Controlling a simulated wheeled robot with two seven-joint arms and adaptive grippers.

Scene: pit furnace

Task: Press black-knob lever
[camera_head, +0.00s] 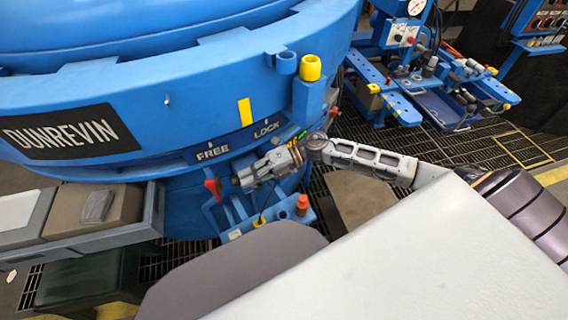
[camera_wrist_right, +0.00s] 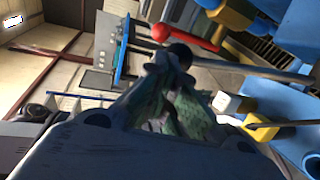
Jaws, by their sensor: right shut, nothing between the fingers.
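The black-knob lever shows in the right wrist view as a dark ball (camera_wrist_right: 179,55) on a grey rod running to the right. My right gripper (camera_wrist_right: 168,75) is shut and empty, its fingertips right at the black knob; I cannot tell whether they touch. In the head view my right gripper (camera_head: 238,178) reaches in from the right, in front of the blue furnace below the FREE and LOCK labels. There the black knob is not clearly visible and seems hidden by the gripper. My left gripper is not in view.
A red lever (camera_head: 212,186) stands just left of the gripper; its red ball (camera_wrist_right: 161,32) is close to the black knob. An orange-red knob (camera_head: 302,204) and a yellow cap (camera_head: 310,67) are nearby. A grey tray (camera_head: 150,215) is at left, a blue workbench (camera_head: 400,106) at upper right.

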